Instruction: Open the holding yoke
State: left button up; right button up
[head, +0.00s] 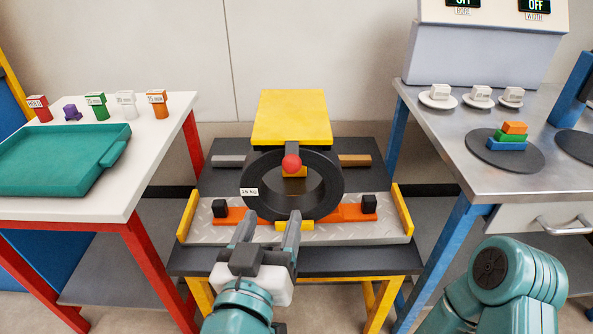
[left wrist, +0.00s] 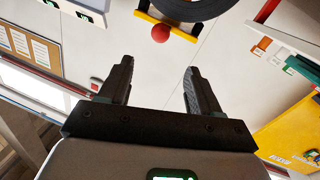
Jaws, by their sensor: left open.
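The holding yoke shows as a red ball knob (head: 291,165) on a dark arm at the coil's upper middle, with yellow parts behind. In the left wrist view the red knob (left wrist: 161,33) sits by a yellow and black bar. My left gripper (head: 271,220) is open and empty, in front of the coil's lower part and below the knob. My right gripper is out of view.
Orange bars with black blocks (head: 369,204) flank the coil on a metal plate (head: 245,235) with yellow end walls. A white table with a green tray (head: 60,160) stands left. A steel bench (head: 440,150) with colored blocks (head: 508,140) stands right.

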pick_arm(q)
jog(key=p, duration=0.7)
send_near(289, 168)
jog(key=w, duration=0.3)
jog(key=w+d, duration=0.1)
jog(key=w, duration=0.3)
jog(key=w+d, duration=0.1)
jog(key=w, duration=0.3)
jog(key=shift+w+d+f+b, duration=0.15)
jog(key=shift+w+b, duration=0.1)
jog(key=shift+b, duration=0.15)
grip_shut()
